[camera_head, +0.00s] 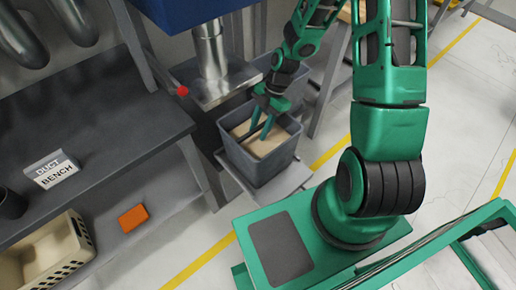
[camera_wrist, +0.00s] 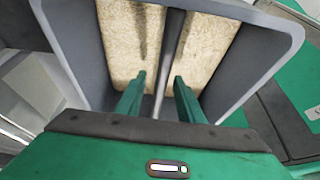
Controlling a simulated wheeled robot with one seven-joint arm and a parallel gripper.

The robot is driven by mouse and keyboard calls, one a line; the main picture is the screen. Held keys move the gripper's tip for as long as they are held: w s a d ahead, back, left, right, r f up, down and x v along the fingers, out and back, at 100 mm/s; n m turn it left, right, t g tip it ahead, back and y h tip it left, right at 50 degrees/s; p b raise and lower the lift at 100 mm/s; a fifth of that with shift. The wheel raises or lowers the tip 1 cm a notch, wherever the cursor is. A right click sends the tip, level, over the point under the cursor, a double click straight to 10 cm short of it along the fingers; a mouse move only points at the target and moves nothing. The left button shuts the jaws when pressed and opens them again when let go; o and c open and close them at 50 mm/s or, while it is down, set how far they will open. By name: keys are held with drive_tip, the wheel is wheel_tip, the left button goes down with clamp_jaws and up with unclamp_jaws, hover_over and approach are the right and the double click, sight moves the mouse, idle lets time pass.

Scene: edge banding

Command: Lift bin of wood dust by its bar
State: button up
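The grey bin (camera_head: 258,168) holds pale wood dust (camera_head: 262,143) and stands on a grey platform below the metal duct. In the wrist view the bin's wall (camera_wrist: 75,50) frames the dust (camera_wrist: 207,45), and a dark bar (camera_wrist: 172,50) runs across the bin's opening. My gripper (camera_head: 262,128) reaches down at the bin's top. In the wrist view my gripper (camera_wrist: 160,78) has its two green fingers apart, with the bar between them. I cannot tell the fingers' exact depth against the bar.
The metal duct outlet (camera_head: 213,75) hangs just behind the bin, with a red ball (camera_head: 183,91) at its left. A dark bench (camera_head: 100,125) stands at left, with an orange block (camera_head: 133,218) and a beige crate (camera_head: 78,240) on its lower shelf. A second grey bin (camera_head: 290,85) stands behind.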

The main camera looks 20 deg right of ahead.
drive_tip(key=shift+f, duration=0.1)
clamp_jaws()
idle(1.5)
